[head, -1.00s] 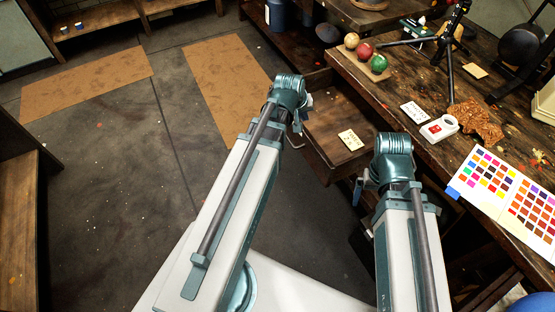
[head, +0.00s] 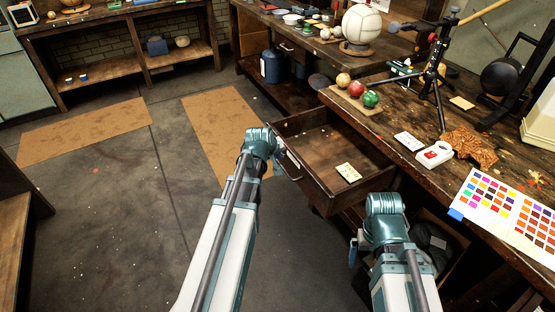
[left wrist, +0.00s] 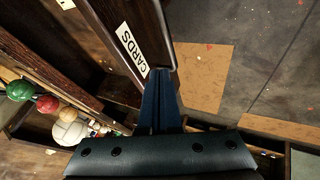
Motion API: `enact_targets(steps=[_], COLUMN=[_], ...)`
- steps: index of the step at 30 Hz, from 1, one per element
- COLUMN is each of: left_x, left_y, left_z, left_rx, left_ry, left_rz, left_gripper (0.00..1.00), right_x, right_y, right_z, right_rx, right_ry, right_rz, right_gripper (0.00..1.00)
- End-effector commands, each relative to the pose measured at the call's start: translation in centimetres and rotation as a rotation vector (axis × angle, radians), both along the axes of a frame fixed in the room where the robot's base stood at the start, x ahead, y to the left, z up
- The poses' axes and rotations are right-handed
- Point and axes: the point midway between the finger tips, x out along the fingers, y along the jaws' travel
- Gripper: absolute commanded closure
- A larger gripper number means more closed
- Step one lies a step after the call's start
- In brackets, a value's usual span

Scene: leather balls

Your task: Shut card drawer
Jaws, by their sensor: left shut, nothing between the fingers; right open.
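The card drawer (head: 330,140) stands pulled out from under the workbench in the head view. A small card with writing (head: 348,172) lies on its floor. In the left wrist view the outer face of the drawer front (left wrist: 112,22) carries a white "CARDS" label (left wrist: 131,52). My left gripper (left wrist: 158,98) is shut and empty, its fingertips at the drawer front just beside the label; I cannot tell whether they touch it. In the head view its fingers are mostly hidden behind my wrist. My right gripper is near the bench's front edge, its fingers largely hidden behind my wrist.
The workbench (head: 395,105) holds balls on a small board (head: 355,95), a tripod (head: 438,85), a white-and-red device (head: 433,153) and a colour chart (head: 505,210). A dark blue canister (head: 271,65) stands beyond the drawer. The floor (head: 110,210) left of my left arm is clear.

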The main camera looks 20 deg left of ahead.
Motion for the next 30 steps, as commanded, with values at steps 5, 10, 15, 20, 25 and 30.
enact_targets(steps=[5,10,15,20,25,30], left_x=[2.0,3.5,4.1,4.1,4.1,4.9], left_y=[0.1,0.1,0.0,0.0,0.0,-0.5], left_z=[-3.1,-4.9,-5.5,-5.4,-5.4,-5.4], left_rx=[0.0,0.0,0.001,0.0,0.0,0.001], left_ry=[0.0,0.0,0.0,0.0,0.0,0.001], left_rz=[0.0,0.0,-0.001,0.0,0.0,-0.002], left_gripper=[1.0,1.0,1.0,1.0,1.0,1.0], right_x=[0.0,0.0,0.0,0.0,0.0,0.0], right_y=[0.0,0.0,0.0,0.0,0.0,0.0], right_z=[-3.1,-4.9,-5.5,-5.4,-5.4,-5.4], right_rx=[0.0,0.0,0.0,0.0,0.0,0.0], right_ry=[0.0,0.0,0.0,0.0,0.0,0.0], right_rz=[0.0,0.001,0.0,0.0,0.0,0.0], right_gripper=[0.0,0.0,0.0,0.0,0.0,0.0])
